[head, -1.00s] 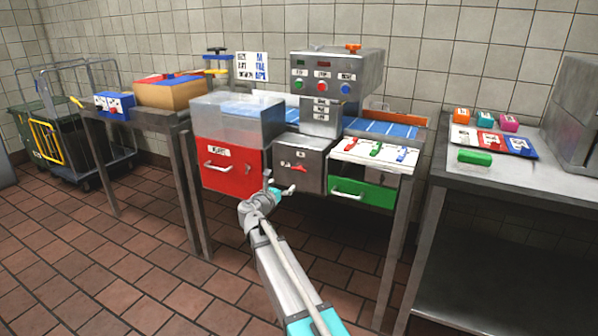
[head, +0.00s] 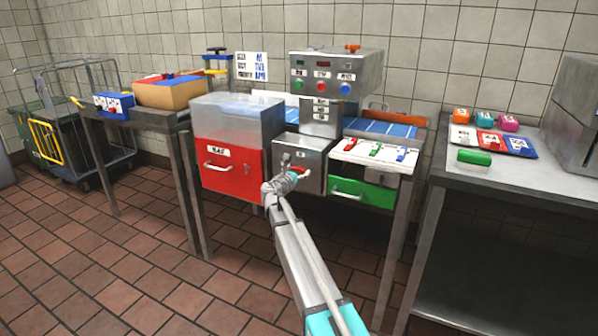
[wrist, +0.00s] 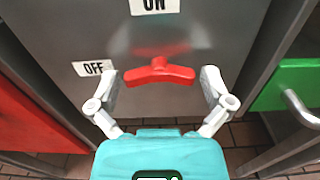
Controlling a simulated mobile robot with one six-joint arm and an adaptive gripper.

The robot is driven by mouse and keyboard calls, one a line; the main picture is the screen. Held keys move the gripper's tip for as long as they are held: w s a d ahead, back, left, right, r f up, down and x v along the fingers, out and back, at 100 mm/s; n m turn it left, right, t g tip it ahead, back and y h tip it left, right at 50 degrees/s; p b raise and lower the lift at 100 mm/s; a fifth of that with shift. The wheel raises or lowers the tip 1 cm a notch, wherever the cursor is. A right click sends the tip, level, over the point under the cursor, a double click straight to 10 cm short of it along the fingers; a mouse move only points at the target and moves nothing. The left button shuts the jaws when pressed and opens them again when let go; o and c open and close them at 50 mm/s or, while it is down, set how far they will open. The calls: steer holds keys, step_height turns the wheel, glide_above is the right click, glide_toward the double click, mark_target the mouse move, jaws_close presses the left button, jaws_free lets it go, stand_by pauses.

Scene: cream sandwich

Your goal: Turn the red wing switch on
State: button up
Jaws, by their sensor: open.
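The red wing switch (wrist: 160,73) sits on the front of a grey metal box (head: 316,150). Its wings lie nearly level, the left one pointing toward the OFF label (wrist: 93,68). The ON label (wrist: 154,5) is above it. In the head view the switch (head: 302,171) is partly hidden by my gripper (head: 290,168). In the wrist view my gripper (wrist: 160,86) is open, with one finger on each side of the switch. Small gaps show between the fingers and the wing tips; I cannot tell the depth between them.
A red drawer front with a handle (head: 232,171) is left of the grey box. A green drawer (head: 362,193) is to its right; its handle (wrist: 300,108) shows close by in the wrist view. A button panel (head: 324,77) stands above. The floor in front is clear.

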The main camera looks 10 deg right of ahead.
stand_by(0.3)
steer(key=c, duration=0.9)
steer(key=shift+o, duration=0.2)
steer(key=shift+d, duration=0.15)
